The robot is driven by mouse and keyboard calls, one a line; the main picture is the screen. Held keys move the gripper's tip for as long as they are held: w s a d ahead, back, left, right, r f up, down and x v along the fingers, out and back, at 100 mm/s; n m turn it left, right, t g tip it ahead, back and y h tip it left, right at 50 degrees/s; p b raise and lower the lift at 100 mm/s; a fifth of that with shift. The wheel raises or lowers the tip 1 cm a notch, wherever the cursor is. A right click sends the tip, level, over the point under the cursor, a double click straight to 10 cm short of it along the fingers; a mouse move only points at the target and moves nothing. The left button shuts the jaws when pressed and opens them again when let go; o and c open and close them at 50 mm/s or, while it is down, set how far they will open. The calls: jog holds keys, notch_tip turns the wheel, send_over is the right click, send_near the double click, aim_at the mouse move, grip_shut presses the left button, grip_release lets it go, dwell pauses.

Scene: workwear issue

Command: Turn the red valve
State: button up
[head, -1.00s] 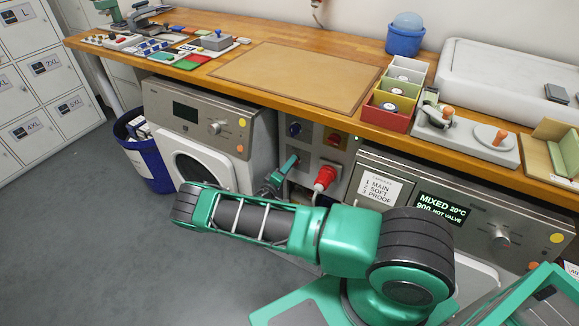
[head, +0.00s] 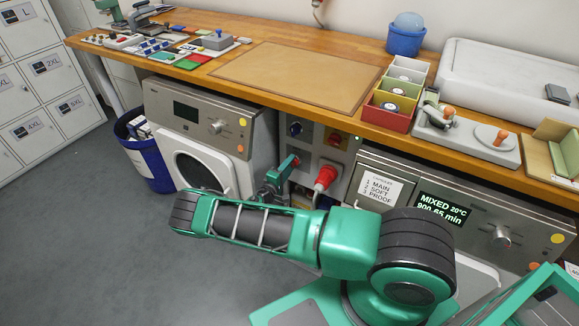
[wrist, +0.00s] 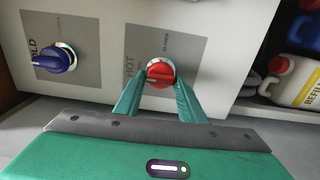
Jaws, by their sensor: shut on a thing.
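The red valve (wrist: 160,74) is a round red knob with a pale collar on a grey plate marked HOT, in the middle of the wrist view. My gripper (wrist: 161,82) is shut on it, one green finger on each side. In the head view my gripper (head: 293,164) reaches the panel between the two machines, left of a red plug. There the valve is mostly hidden by the fingers. The machine display (head: 442,209) at the right reads MIXED 20°C with a line in minutes below.
A blue valve (wrist: 55,58) marked COLD sits beside the red one. The red plug (head: 325,177) with its cable is close to my gripper. The wooden worktop (head: 225,85) overhangs the panel.

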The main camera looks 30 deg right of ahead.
jog(key=shift+a+f, duration=0.2)
jog(key=shift+a, duration=0.05)
jog(key=o, duration=1)
jog(key=shift+o, duration=0.2)
jog(key=shift+d, duration=0.1)
jog(key=shift+r, duration=0.1)
jog(key=v, duration=1)
jog(key=shift+a, duration=0.35)
jog(key=shift+s, duration=0.15)
